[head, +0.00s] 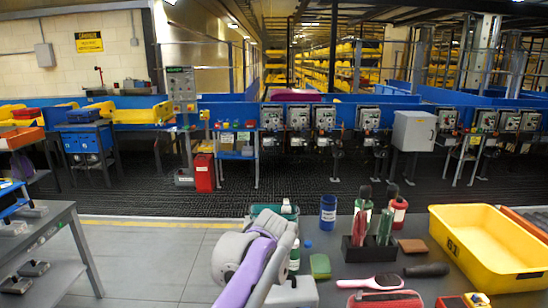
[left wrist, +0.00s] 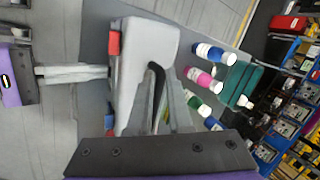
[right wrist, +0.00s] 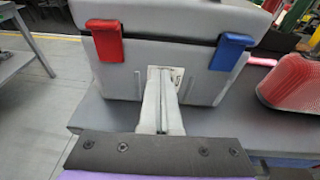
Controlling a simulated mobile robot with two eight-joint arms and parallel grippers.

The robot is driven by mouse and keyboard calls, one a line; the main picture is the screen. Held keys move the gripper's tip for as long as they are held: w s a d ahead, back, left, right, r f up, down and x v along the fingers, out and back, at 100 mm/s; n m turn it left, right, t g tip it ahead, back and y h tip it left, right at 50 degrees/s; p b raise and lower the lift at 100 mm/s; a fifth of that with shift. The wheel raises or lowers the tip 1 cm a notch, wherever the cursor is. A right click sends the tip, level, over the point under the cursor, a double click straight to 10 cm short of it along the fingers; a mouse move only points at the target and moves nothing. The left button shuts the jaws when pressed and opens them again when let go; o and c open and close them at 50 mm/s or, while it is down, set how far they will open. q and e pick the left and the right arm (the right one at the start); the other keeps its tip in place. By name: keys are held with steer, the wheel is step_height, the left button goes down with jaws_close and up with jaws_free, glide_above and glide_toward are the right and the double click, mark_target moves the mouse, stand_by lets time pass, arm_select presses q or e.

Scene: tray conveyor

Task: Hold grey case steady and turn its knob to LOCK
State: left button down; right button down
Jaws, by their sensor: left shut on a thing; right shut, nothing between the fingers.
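The grey case (left wrist: 152,62) stands on the table with a red latch (right wrist: 104,41) and a blue latch (right wrist: 230,52) on its front. In the head view only part of the case (head: 296,294) shows beside my arm. My left gripper (left wrist: 160,100) is shut on the black carry handle (left wrist: 155,72) on top of the case. My right gripper (right wrist: 164,72) is shut and empty, with its fingertips against or very close to the case front, between the latches. The tips cover the knob area; the knob and its setting cannot be made out. A sliver of a pale plate (right wrist: 177,74) shows beside them.
Several bottles and a green crate (left wrist: 240,84) stand beyond the case. A red ribbed case (right wrist: 297,82) is close on the right. A pink brush (head: 370,282), a dark holder (head: 368,252) and a yellow tray (head: 470,275) share the table.

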steer(key=shift+d, duration=0.55)
steer(key=shift+d, duration=0.3)
steer(key=shift+w, duration=0.1)
steer(key=shift+d+r, duration=0.1)
steer(key=shift+r, duration=0.25)
steer(key=s, duration=0.6)
steer(key=shift+d, duration=0.15)
